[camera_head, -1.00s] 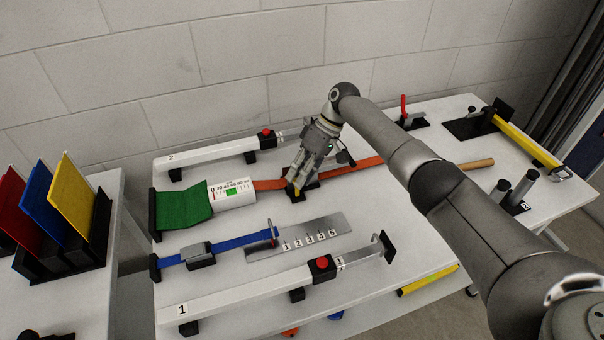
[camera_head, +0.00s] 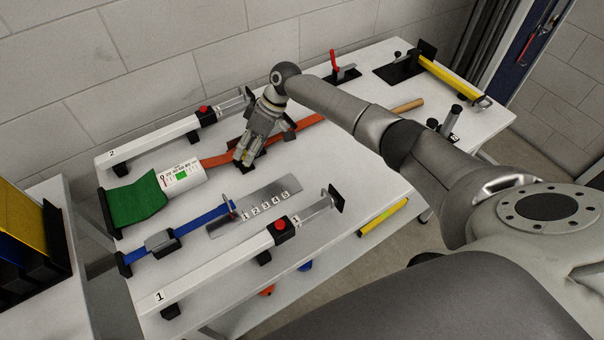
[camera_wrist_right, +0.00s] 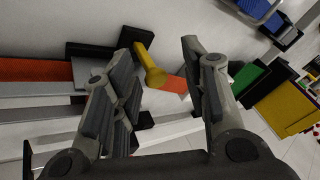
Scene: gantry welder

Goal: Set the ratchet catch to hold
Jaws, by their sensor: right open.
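The ratchet sits on the orange strap (camera_head: 215,160) towards the back of the table. In the head view its dark body (camera_head: 258,163) is partly hidden by my right gripper (camera_head: 243,158), which points down over it. In the right wrist view a yellow catch lever (camera_wrist_right: 150,68) with a rounded end stands beside a black block (camera_wrist_right: 95,48). It shows between the spread fingers of my right gripper (camera_wrist_right: 160,58). The fingers are open with nothing held; I cannot tell whether one touches the lever. My left gripper is not in view.
A white gauge box (camera_head: 180,175) and green webbing (camera_head: 138,200) lie left of the ratchet. White beams marked 2 (camera_head: 150,145) and 1 (camera_head: 205,275) run behind and in front. A red-handled clamp (camera_head: 337,68) and a wooden handle (camera_head: 407,105) are to the right.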

